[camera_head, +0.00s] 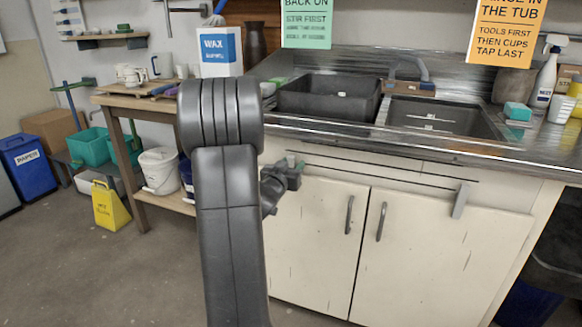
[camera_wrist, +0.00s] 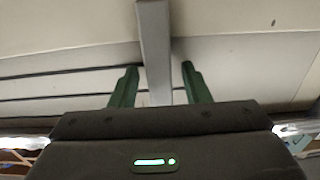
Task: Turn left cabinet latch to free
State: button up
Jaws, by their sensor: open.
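The left cabinet latch (camera_wrist: 153,50) is a plain grey bar in the wrist view. It runs from the top edge down between my fingers and crosses the seam in the cream cabinet front. My gripper (camera_wrist: 160,76) has two green fingers, one on each side of the bar, with a gap showing on both sides. It is open. In the head view my gripper (camera_head: 294,168) is at the upper part of the left cabinet door (camera_head: 316,235), and the left latch is hidden there behind my arm and gripper.
A second grey latch (camera_head: 461,200) stands nearly upright, slightly tilted, across the top edge of the right door (camera_head: 440,262). Both doors have dark handles. The steel counter (camera_head: 400,143) with its sink overhangs above. A wooden table (camera_head: 125,103) stands left; floor before it is open.

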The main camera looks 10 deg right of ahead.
grip_shut()
